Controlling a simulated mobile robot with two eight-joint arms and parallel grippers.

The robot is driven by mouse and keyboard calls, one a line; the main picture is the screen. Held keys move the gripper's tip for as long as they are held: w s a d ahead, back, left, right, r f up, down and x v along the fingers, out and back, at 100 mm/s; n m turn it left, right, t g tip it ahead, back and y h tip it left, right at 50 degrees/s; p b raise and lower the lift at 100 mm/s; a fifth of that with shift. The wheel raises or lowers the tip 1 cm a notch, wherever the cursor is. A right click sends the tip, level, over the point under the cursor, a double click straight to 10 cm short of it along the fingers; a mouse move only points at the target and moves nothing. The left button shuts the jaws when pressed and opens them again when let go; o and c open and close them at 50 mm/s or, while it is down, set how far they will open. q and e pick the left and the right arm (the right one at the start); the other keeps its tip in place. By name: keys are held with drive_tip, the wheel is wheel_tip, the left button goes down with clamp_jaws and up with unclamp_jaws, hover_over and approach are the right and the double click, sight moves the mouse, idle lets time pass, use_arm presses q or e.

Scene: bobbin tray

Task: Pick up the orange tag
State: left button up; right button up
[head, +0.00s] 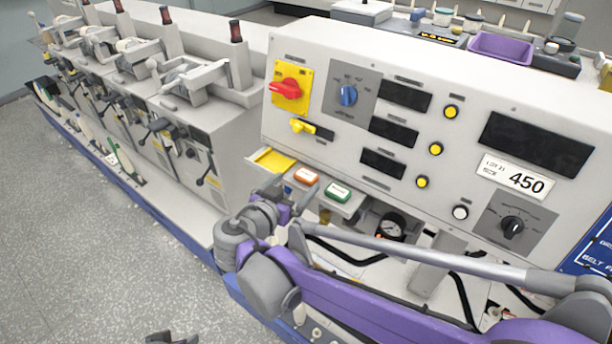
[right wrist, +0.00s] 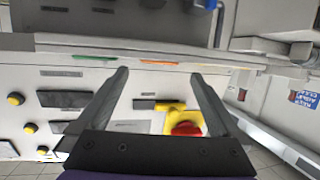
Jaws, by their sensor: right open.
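The orange tag (head: 306,176) is a small flat piece on the ledge below the control panel, between a yellow piece (head: 272,160) and a green tag (head: 338,192). In the right wrist view the orange tag (right wrist: 160,62) is a thin strip at the ledge's edge, between and beyond my fingertips. My right gripper (right wrist: 160,76) is open and empty. In the head view my right gripper (head: 284,190) is close in front of the ledge, partly hidden by its wrist. A dark grey part at the bottom edge looks like my left gripper (head: 172,338), mostly cut off.
The panel carries a red knob (head: 286,88), a yellow lever (head: 301,126) and a blue knob (head: 348,95) above the ledge. Machine units with levers (head: 205,182) stand to the left. The floor at lower left is clear.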

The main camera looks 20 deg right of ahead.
sight(306, 176)
drive_tip(key=x, duration=0.4)
drive_tip(key=shift+d, duration=0.3)
drive_tip(key=shift+w+d+f, duration=0.2)
drive_tip(key=shift+w+f, duration=0.05)
drive_tip(key=shift+w, duration=0.15)
drive_tip(key=shift+s, duration=0.1)
drive_tip(key=shift+c, duration=1.3)
drive_tip(key=c, duration=1)
